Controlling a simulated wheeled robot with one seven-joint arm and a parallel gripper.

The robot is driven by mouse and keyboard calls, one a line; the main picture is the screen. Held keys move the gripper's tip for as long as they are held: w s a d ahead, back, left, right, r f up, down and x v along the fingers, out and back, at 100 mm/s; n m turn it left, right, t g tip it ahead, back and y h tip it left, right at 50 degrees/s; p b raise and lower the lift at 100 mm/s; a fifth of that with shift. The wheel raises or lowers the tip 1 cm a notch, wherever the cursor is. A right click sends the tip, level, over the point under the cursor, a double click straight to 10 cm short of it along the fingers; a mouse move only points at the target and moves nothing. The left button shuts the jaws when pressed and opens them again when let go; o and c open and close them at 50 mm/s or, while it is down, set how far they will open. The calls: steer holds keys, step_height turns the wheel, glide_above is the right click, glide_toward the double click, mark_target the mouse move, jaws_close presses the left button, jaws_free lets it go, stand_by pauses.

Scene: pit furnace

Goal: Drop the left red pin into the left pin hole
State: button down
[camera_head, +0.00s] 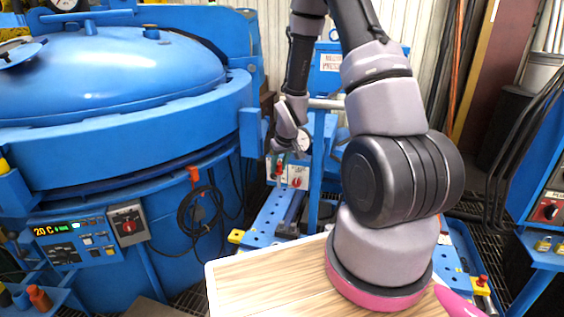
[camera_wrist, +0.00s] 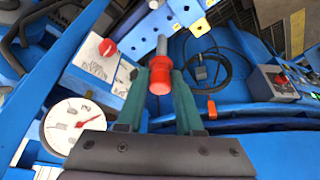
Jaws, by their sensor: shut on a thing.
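The left red pin (camera_wrist: 160,76) is between the green fingers of my gripper (camera_wrist: 171,82) in the wrist view. Its grey shaft points away from me, toward a blue perforated beam (camera_wrist: 187,11) with a yellow end. In the head view my gripper (camera_head: 280,158) is small, left of the big arm links, above the left blue rail (camera_head: 262,216). The red spot below it looks like the held pin. The pin appears to be in the air, clear of the rail. I cannot tell which hole is the left pin hole. Another red pin (camera_head: 482,282) stands at the right rail.
A large blue furnace (camera_head: 120,110) fills the left. A white box with a red knob (camera_wrist: 107,50) and a round gauge (camera_wrist: 74,126) are close to my gripper's left in the wrist view. A coiled black cable (camera_wrist: 202,68) hangs opposite. A wooden tabletop (camera_head: 262,285) is in front.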

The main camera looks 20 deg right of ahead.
steer(key=shift+w+a+f+n+g+y, duration=0.25)
steer(key=shift+w+a+f+n+y, duration=0.85)
steer(key=shift+f, duration=4.25)
steer(key=shift+w+a+f+n+g+h, duration=0.1)
steer(key=shift+w+a+f+n+g, duration=0.3)
steer(key=shift+a+f+n, duration=3.2)
steer(key=shift+w+d+f+g+y, duration=0.15)
steer(key=shift+w+d+f+y, duration=0.45)
steer(key=shift+f, duration=6.45)
steer(key=shift+w+a, duration=0.2)
steer(key=shift+w, duration=0.05)
steer(key=shift+c, duration=2.4)
jaws_free()
